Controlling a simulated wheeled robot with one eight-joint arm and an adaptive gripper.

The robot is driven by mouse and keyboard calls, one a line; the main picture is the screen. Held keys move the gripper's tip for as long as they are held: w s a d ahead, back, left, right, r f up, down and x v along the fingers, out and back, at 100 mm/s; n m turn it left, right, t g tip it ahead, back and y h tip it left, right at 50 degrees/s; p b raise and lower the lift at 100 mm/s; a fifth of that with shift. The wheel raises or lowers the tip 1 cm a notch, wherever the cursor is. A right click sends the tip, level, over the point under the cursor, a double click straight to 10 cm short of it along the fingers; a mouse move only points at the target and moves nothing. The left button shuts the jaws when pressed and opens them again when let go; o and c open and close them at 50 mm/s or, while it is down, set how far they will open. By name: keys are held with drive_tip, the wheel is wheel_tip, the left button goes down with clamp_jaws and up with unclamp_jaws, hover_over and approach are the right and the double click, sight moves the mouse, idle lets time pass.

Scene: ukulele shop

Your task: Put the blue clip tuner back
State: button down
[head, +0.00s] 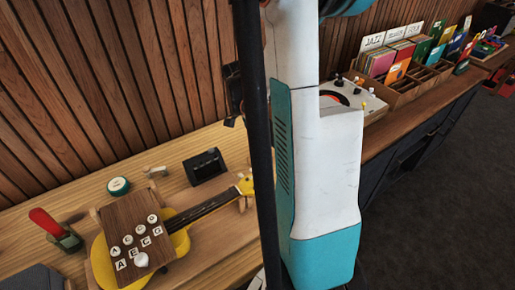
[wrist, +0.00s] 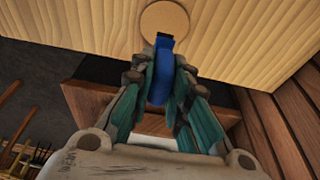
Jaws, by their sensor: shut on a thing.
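The blue clip tuner (wrist: 161,72) is between the fingers of my gripper (wrist: 160,84) in the wrist view. The teal finger pads are shut on it, and its far end points toward the top of the picture. That end overlaps the lower edge of a round tan disc (wrist: 166,17) on a light wooden surface (wrist: 235,38). I cannot tell whether the tuner touches the disc or is above it. In the head view my white and teal arm hides the gripper and the tuner.
A yellow ukulele (head: 182,244) lies on the workbench (head: 75,204), with a wooden board (head: 134,231) of lettered knobs over its body. Near it are a black box (head: 205,166), a green round tin (head: 118,186) and a red-handled tool (head: 45,222). Record bins (head: 405,88) stand at right.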

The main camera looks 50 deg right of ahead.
drive_tip(key=shift+a+b+x, duration=0.2)
drive_tip(key=shift+b+x, duration=0.1)
drive_tip(key=shift+x, duration=0.5)
drive_tip(key=shift+a+b+x, duration=0.15)
drive_tip(key=shift+b+x, duration=0.1)
drive_tip(key=shift+x, duration=0.55)
drive_tip(key=shift+a+b+x, duration=0.2)
drive_tip(key=shift+b+x, duration=0.1)
drive_tip(key=shift+x, duration=0.5)
drive_tip(key=shift+w+f, duration=0.1)
drive_tip(key=shift+w, duration=0.05)
drive_tip(key=shift+f, duration=0.15)
drive_tip(key=c, duration=1.5)
unclamp_jaws()
drive_tip(key=shift+c, duration=0.2)
drive_tip(key=s+p+v, duration=0.1)
drive_tip(key=p+v, duration=0.3)
drive_tip(key=v, duration=0.8)
drive_tip(key=shift+w, duration=0.55)
drive_tip(key=shift+a, duration=0.2)
